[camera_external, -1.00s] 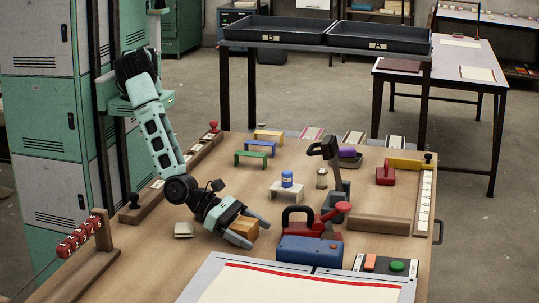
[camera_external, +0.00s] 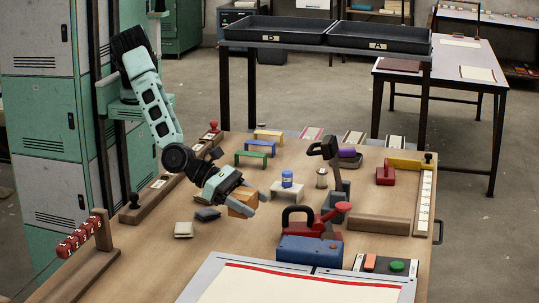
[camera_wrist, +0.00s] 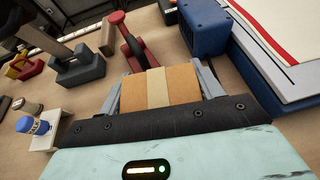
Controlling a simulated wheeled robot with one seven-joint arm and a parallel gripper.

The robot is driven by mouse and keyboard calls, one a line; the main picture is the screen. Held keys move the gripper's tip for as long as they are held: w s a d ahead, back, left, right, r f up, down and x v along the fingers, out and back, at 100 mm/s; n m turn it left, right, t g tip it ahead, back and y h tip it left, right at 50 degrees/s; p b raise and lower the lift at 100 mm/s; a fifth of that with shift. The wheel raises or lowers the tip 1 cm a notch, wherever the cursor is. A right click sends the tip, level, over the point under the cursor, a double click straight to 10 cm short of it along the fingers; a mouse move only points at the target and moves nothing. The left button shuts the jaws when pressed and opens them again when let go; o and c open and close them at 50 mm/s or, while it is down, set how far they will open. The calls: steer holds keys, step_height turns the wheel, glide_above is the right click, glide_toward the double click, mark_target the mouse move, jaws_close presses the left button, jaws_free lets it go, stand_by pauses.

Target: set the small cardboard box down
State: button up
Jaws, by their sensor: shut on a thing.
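My gripper (camera_external: 247,201) is shut on the small cardboard box (camera_external: 241,208), a brown box with a paler tape stripe. In the wrist view the box (camera_wrist: 158,88) sits between the two grey fingers, one at each side. In the external view the box is held above the wooden table (camera_external: 190,258), left of the small white stand and behind the blue toolbox-like block. The gripper hides part of the box.
A blue block (camera_external: 310,250) and a red tool (camera_external: 318,222) stand to the right. A white stand (camera_external: 286,190) carries a blue can (camera_external: 287,179). A dark pad (camera_external: 207,214) and a pale block (camera_external: 184,229) lie on the left. Table is clear at front left.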

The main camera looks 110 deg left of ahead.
steer(key=shift+s+a+r, duration=0.2)
steer(key=shift+a+r, duration=0.45)
steer(key=shift+r, duration=0.15)
steer(key=s+a+f+n+y+b, duration=0.1)
steer(key=s+a, duration=0.3)
steer(key=a, duration=0.5)
steer(key=s+a+f+n+y+b, duration=0.1)
steer(key=s+a+f+n+y, duration=0.1)
steer(key=s+a, duration=0.3)
steer(key=s+a+f+n+g+y+b, duration=0.1)
steer(key=s+a+n+y, duration=0.1)
steer(key=a, duration=1.1)
steer(key=shift+s+a+f+n+y+b, duration=0.2)
steer(key=shift+s+y, duration=0.25)
steer(key=shift+s, duration=0.25)
steer(key=shift+s+a+f+n+y+b, duration=0.1)
steer(key=shift+s+a+y+b, duration=0.1)
steer(key=shift+s+y, duration=0.35)
steer(key=shift+s+d+f, duration=0.1)
steer(key=shift+f, duration=2.35)
steer(key=shift+f+b, duration=0.15)
steer(key=shift+b, duration=0.15)
steer(key=o, duration=1.1)
steer(key=shift+h, duration=0.3)
